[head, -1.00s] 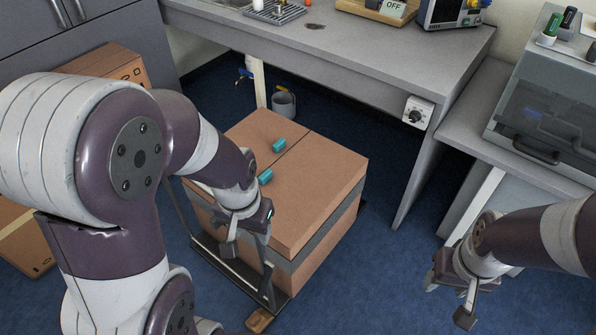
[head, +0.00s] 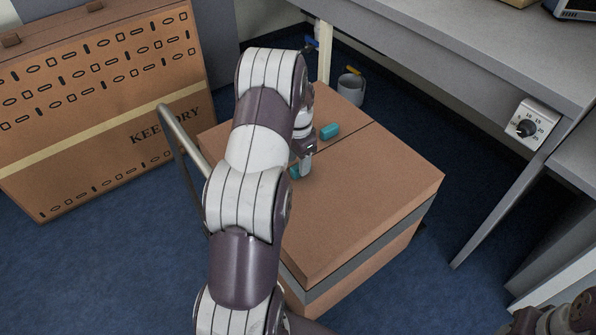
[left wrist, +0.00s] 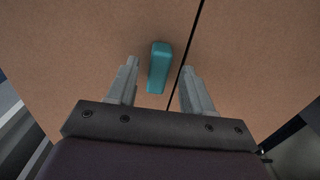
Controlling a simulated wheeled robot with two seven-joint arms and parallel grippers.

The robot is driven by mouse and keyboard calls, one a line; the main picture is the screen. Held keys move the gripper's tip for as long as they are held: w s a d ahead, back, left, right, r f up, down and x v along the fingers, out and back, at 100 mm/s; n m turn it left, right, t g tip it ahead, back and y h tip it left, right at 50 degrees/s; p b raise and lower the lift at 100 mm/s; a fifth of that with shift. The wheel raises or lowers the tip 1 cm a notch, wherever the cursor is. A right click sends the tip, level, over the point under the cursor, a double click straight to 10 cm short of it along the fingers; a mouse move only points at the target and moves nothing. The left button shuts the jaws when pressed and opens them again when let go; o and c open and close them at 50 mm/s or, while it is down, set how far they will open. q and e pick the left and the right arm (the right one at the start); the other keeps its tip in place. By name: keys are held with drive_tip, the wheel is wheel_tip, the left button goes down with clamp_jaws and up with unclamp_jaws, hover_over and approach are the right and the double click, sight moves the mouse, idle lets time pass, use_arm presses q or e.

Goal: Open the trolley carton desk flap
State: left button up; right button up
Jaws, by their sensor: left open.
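The brown carton (head: 370,205) has a top split by a dark seam into two flaps, both lying flat. Two teal tabs stand on top, a far one (head: 330,131) and a near one (head: 295,172) partly hidden by my left gripper. My left gripper (head: 304,172) is open, low over the top at the near tab. In the left wrist view a teal tab (left wrist: 159,66) lies ahead between the spread fingers (left wrist: 158,80), left of the seam, not gripped. The trolley's grey handle bar (head: 181,145) rises left of the carton. My right gripper (head: 555,318) is only partly visible at the lower right corner.
A large printed carton (head: 100,100) stands at the left. A grey bench (head: 440,45) with a dial box (head: 530,125) is behind and right. A grey mug (head: 350,88) is on the floor under it. Blue floor is clear in front right.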

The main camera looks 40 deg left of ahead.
use_arm(q)
drive_tip(key=shift+f, duration=1.4)
drive_tip(key=shift+r, duration=0.1)
clamp_jaws()
